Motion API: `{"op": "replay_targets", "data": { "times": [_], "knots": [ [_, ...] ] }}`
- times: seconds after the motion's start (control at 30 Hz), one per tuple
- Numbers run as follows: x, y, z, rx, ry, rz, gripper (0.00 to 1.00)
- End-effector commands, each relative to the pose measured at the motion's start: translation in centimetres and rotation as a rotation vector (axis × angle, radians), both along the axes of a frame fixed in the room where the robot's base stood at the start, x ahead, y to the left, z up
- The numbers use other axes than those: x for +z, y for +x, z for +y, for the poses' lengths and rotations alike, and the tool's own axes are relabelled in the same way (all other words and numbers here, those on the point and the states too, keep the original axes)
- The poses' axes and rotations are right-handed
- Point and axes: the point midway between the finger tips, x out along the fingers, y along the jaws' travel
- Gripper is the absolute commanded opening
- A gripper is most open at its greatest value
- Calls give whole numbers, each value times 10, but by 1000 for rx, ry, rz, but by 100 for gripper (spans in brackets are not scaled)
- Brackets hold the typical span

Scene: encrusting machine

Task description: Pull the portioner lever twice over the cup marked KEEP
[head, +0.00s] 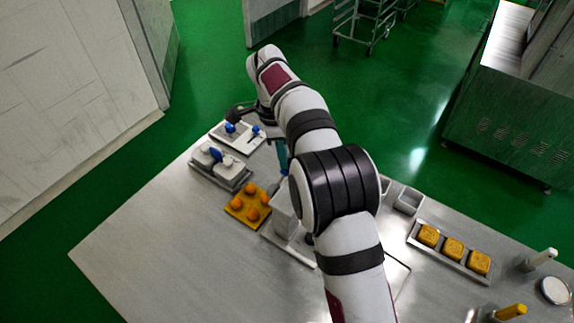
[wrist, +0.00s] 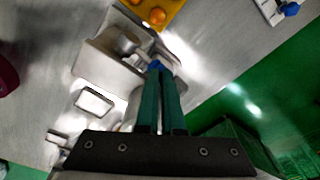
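The portioner (head: 284,215) is a pale metal unit on the table, partly hidden by my arm in the head view. It also shows in the wrist view (wrist: 104,62), with a rounded grey part and a blue lever end (wrist: 154,65). My gripper (head: 282,168) points down beside it. In the wrist view its long teal fingers (wrist: 157,74) lie close together, with the blue lever end at their tips. Small square cups (head: 408,200) stand right of the portioner; one also shows in the wrist view (wrist: 92,102). No KEEP marking is readable.
An orange tray (head: 235,211) with several orange balls lies left of the portioner. Beyond it are a grey block unit (head: 219,172) and a white plate (head: 237,139) with blue knobs. A tray (head: 424,249) with three yellow cakes is at right. The table's front left is clear.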

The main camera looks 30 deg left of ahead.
Motion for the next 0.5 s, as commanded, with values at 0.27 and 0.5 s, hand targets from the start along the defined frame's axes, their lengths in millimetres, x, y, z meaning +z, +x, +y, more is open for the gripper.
{"op": "replay_targets", "data": {
  "times": [0.27,0.5],
  "knots": [
    [-3,0,-1,-1,-2,3,0],
    [-18,-1,-1,-2,-4,6,0]
  ]
}}
